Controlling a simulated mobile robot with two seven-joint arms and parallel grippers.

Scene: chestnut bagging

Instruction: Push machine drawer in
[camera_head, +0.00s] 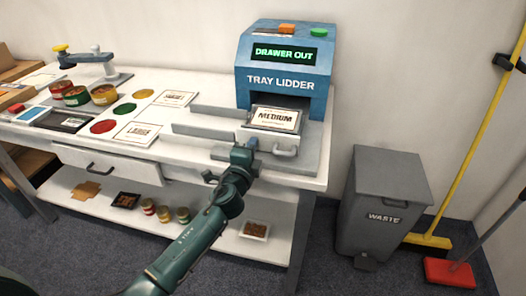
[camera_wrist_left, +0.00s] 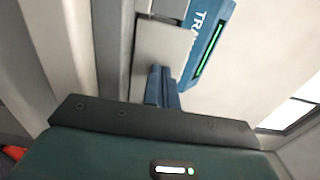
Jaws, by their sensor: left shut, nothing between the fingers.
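The blue tray lidder machine (camera_head: 284,70) stands at the right end of the white bench, its green display reading "DRAWER OUT". Its drawer (camera_head: 262,138) sticks out at the front, with a grey handle (camera_head: 286,152) at its right and a tray with a "MEDIUM" lid (camera_head: 275,119) in it. My left gripper (camera_head: 251,145) is shut and empty, just in front of the drawer, left of the handle. In the left wrist view its blue fingers (camera_wrist_left: 159,72) overlap a pale grey panel; I cannot tell whether they touch it. My right gripper is not in view.
Grey guide rails (camera_head: 205,130) lie left of the drawer. Open cans (camera_head: 104,95), coloured discs and lid cards (camera_head: 174,98) cover the bench's left part. A lower shelf (camera_head: 185,230) holds small cans and trays. A grey waste bin (camera_head: 385,195) stands at the right.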

